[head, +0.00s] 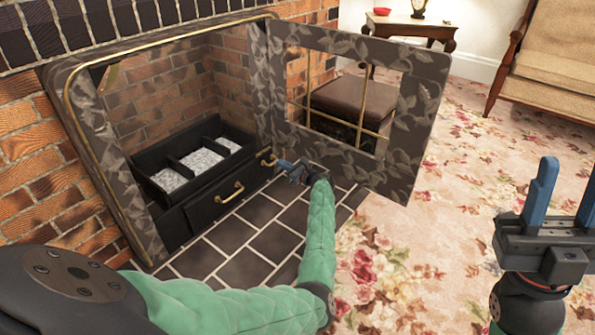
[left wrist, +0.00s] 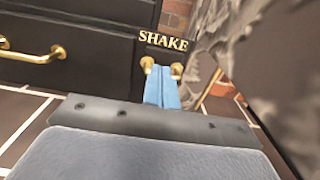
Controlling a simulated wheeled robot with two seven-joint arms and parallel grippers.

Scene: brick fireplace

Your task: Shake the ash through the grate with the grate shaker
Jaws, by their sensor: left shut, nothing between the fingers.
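The grate shaker is a small brass handle (head: 266,157) at the right end of the black grate front. In the left wrist view its brass handle (left wrist: 147,64) sits under the word SHAKE, partly hidden by my fingers. My left gripper (head: 284,166) is just in front of it. In the left wrist view the blue fingers (left wrist: 168,76) are shut together with nothing between them, and overlap the handle; I cannot tell if they touch it. Grey ash (head: 203,162) lies in several compartments of the black grate (head: 148,160). My right gripper (head: 562,195) is open and empty, over the carpet.
A drawer with a brass pull (head: 229,192) is below the ash, shut. The patterned fireplace door (head: 402,170) stands open close to the right of my left gripper. Dark hearth tiles (head: 275,243) lie in front. Floral carpet (head: 470,130) is open to the right.

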